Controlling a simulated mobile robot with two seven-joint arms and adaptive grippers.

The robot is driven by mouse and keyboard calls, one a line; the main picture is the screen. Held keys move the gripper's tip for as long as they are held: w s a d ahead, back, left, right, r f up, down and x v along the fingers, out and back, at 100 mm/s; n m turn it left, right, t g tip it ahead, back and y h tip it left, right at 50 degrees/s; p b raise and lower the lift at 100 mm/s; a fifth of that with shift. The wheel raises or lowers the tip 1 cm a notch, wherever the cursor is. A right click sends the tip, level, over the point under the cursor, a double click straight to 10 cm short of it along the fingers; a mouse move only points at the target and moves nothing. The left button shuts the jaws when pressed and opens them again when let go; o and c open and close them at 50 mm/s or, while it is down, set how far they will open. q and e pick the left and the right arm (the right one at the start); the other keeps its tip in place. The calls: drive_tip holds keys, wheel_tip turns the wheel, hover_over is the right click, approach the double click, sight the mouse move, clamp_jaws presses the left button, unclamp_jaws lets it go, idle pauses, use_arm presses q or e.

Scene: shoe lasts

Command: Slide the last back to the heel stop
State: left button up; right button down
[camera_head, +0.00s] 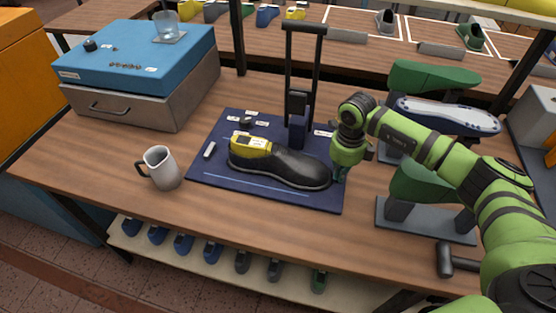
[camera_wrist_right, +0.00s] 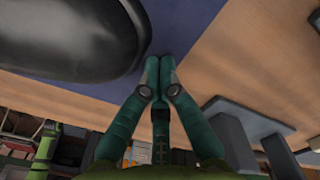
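A last (camera_head: 250,142), yellow at the heel end and covered by a black shoe upper (camera_head: 295,168), lies on a dark blue mat (camera_head: 225,185). Its heel points left and its toe right. A small pale block (camera_head: 209,150) stands on the mat left of the heel with a gap between; I cannot tell if it is the heel stop. My right gripper (camera_head: 338,176) is low at the mat's right side, beside the toe. In the right wrist view its fingers (camera_wrist_right: 158,68) are together and empty, close to the black toe (camera_wrist_right: 75,30); contact is unclear. My left gripper is not seen.
A dark press-like stand (camera_head: 297,100) rises behind the shoe. A mug (camera_head: 160,168) stands left of the mat. A blue-topped drawer box (camera_head: 140,60) is at back left. Green and white lasts on stands (camera_head: 447,115) and a hammer (camera_head: 455,260) are on the right.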

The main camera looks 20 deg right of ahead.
sight(324, 172)
drive_tip(key=shift+w+a, duration=0.1)
drive_tip(key=shift+w+a+b, duration=0.4)
drive_tip(key=shift+w+a, duration=0.1)
drive_tip(key=shift+a, duration=0.4)
drive_tip(key=shift+w+a+b, duration=0.35)
drive_tip(key=shift+w+a, duration=0.15)
drive_tip(key=shift+a, duration=0.4)
drive_tip(key=shift+d, duration=0.1)
drive_tip(key=shift+s+d, duration=0.45)
drive_tip(key=shift+d, duration=0.35)
wheel_tip(324, 172, up, 8)
drive_tip(key=p, duration=0.5)
drive_tip(key=shift+p, duration=0.35)
